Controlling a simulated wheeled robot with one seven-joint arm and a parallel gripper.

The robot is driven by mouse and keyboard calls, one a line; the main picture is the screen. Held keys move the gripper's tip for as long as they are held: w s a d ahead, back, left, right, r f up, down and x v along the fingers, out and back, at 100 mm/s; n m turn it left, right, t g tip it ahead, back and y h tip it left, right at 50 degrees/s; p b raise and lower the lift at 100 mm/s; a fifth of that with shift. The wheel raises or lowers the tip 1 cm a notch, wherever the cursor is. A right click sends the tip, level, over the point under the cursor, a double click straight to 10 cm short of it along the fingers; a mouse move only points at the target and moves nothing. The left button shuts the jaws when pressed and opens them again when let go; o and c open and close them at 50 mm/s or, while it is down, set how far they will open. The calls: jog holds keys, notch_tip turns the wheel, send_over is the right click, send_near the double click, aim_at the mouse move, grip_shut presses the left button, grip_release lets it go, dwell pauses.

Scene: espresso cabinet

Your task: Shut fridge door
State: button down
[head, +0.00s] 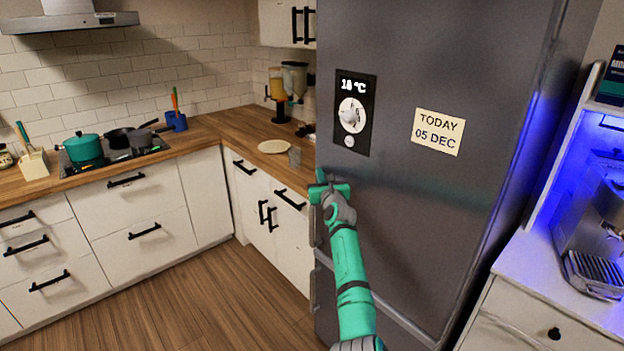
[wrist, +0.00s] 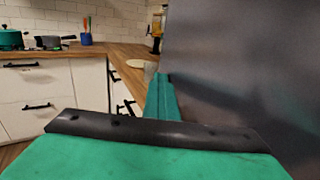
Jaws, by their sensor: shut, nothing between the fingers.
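The fridge (head: 420,210) is tall and dark grey, with a black temperature panel and dial (head: 353,113) on its upper door. In the head view the upper door looks in line with the lower door (head: 360,300); I see no open gap or inside shelves. My green gripper (head: 325,188) is shut and empty at the left edge of the upper door, by its handle (head: 314,222). I cannot tell whether it touches the door. In the wrist view the fingers (wrist: 161,98) show beside the grey door surface (wrist: 235,75).
A wooden counter (head: 215,130) over white cabinets runs to the left of the fridge. A glass (head: 295,157) and a round board (head: 273,146) lie near its edge. A coffee machine (head: 598,225) stands on the white cabinet at right. The floor at left is clear.

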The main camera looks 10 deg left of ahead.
jog(key=shift+s+a+r, duration=0.1)
jog(key=shift+a+r, duration=0.05)
jog(key=shift+r, duration=0.1)
jog(key=s+a, duration=0.8)
jog(key=s, duration=0.3)
jog(key=s+f+m+g+y, duration=0.1)
jog(key=s+f+m+y, duration=0.35)
jog(key=s+f, duration=1.25)
jog(key=s+d+f+m+t+h, duration=0.1)
jog(key=s+d+f+m, duration=0.1)
jog(key=s+f+m, duration=0.45)
jog(key=s+d+f+m+h, duration=0.1)
jog(key=s+d+f+m, duration=0.15)
jog(key=s, duration=0.65)
jog(key=s+d+m+h, duration=0.3)
jog(key=s+d+m, duration=0.3)
jog(key=s+m, duration=0.3)
jog(key=s+d+r+m+h, duration=0.1)
jog(key=s+d+m+h, duration=0.2)
jog(key=s, duration=1.5)
jog(key=s+d+r+m+g+h, duration=0.1)
jog(key=s+d+m+h, duration=0.2)
jog(key=s+d+m, duration=0.6)
jog(key=s+m, duration=0.4)
jog(key=m, duration=0.1)
jog(key=shift+s+d+m, duration=0.2)
jog(key=shift+m, duration=0.15)
